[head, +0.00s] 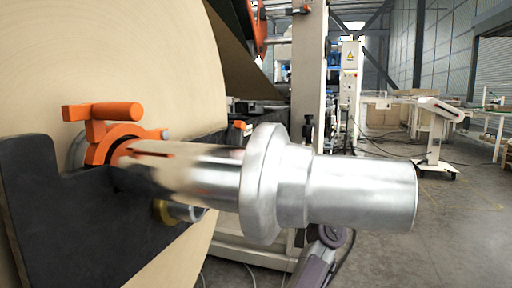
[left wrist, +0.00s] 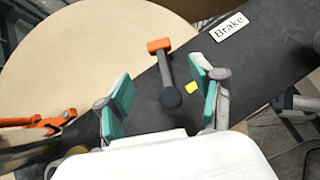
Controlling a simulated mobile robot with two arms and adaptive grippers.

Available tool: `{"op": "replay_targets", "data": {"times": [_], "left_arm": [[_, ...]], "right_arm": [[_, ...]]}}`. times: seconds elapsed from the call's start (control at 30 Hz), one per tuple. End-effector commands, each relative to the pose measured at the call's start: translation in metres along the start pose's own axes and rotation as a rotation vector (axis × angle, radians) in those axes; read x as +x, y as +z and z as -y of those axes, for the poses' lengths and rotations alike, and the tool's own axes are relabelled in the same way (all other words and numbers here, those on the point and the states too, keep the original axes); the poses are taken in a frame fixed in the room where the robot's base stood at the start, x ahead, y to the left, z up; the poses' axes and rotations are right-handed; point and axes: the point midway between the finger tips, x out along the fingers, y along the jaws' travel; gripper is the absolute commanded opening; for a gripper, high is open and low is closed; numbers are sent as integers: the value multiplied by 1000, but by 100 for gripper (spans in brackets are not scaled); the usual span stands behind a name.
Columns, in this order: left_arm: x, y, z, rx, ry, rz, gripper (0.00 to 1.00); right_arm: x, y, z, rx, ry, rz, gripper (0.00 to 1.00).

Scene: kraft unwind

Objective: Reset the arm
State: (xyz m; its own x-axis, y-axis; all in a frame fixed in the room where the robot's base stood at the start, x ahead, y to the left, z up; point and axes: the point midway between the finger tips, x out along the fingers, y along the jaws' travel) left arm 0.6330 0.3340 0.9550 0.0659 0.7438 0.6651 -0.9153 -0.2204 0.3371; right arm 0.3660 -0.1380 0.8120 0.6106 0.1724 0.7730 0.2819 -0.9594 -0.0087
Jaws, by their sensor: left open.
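My left gripper (left wrist: 162,88) is open in the left wrist view, with teal pads on both fingers and nothing held between them. Beyond the fingers is a dark lever (left wrist: 168,75) with an orange end, mounted on a black plate (left wrist: 262,62). I cannot tell the gap between fingers and lever. No gripper shows clearly in the head view. My right gripper is not in view.
A large kraft roll (head: 120,45) fills the left of the head view. A metal shaft (head: 360,192) with a wide collar juts right from an orange clamp (head: 115,132) beside a black bracket (head: 70,215). Open floor (head: 440,230) lies to the right, with a white stand (head: 436,135).

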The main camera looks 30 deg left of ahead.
Motion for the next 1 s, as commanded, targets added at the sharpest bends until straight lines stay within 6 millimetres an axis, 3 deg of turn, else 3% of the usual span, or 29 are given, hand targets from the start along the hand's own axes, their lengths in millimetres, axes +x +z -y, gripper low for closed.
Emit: {"op": "replay_targets", "data": {"times": [0.2,0.77,0.87,1.0], "left_arm": [[-14,0,0,0,0,0,67],[-20,-4,-2,21,3,23,67],[-38,-13,-9,93,15,108,67],[-89,-30,-40,291,61,336,67]], "right_arm": [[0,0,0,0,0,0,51],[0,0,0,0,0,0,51],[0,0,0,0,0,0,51],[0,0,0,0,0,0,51]]}}
